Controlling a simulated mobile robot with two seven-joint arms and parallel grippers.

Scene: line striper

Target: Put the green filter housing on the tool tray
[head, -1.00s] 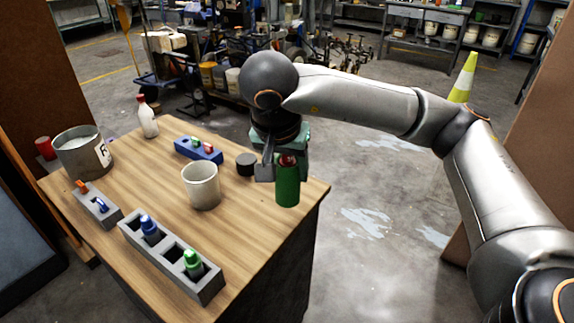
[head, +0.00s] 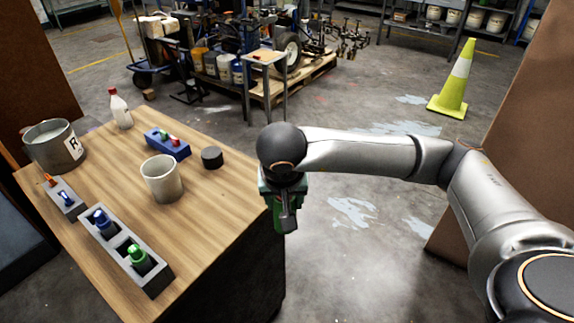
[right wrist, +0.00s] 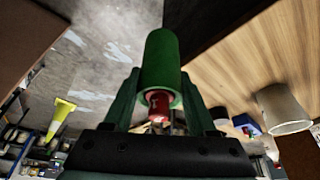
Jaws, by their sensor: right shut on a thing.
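My right gripper (head: 287,215) is shut on a green cylinder with a red end, taken to be the green filter housing. The right wrist view shows the housing (right wrist: 161,65) between the two fingers. In the head view the gripper hides most of it, beside the table's right edge and over the floor. A small stand with a light wooden top (head: 266,57) is on the floor at the back; I cannot tell whether it is the tool tray. My left gripper is not in view.
The wooden table (head: 215,205) holds a grey two-hole block (head: 112,243) with blue and green pieces, a smaller grey block (head: 62,200), a blue block (head: 167,145), a pale cup (head: 161,180), a black puck (head: 212,157), a bucket (head: 50,150) and a bottle (head: 120,110). A yellow cone (head: 455,85) stands right.

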